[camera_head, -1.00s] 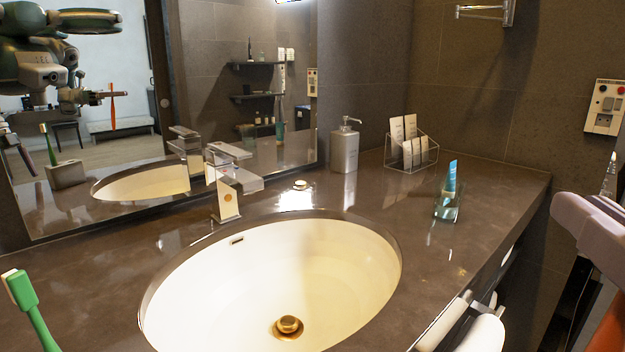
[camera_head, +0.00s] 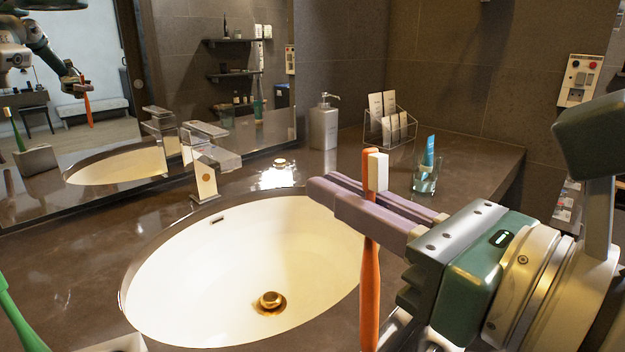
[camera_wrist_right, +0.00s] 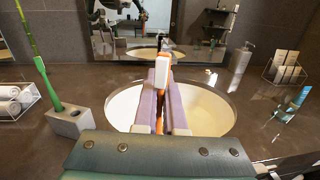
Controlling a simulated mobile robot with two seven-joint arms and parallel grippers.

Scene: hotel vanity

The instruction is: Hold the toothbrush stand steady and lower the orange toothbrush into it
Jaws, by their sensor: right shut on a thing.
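The orange toothbrush (camera_head: 370,275) hangs upright with its white bristles at the top. My right gripper (camera_head: 328,198) is shut on it below the head and holds it over the right part of the basin. In the right wrist view the gripper (camera_wrist_right: 161,92) points toward the basin, with the orange toothbrush (camera_wrist_right: 160,62) between its fingers. The grey toothbrush stand (camera_wrist_right: 70,123) is on the counter left of the gripper, apart from it. A green toothbrush (camera_wrist_right: 47,88) stands in it, beside an open hole. In the head view the green toothbrush (camera_head: 17,318) is cut off at lower left. My left gripper is out of view.
The white basin (camera_head: 215,290) and faucet (camera_head: 207,170) fill the middle. A soap dispenser (camera_head: 324,128), a clear card holder (camera_head: 390,130) and a glass with a blue tube (camera_head: 428,165) stand at the back right. A clear tray of rolled towels (camera_wrist_right: 14,101) lies left of the stand.

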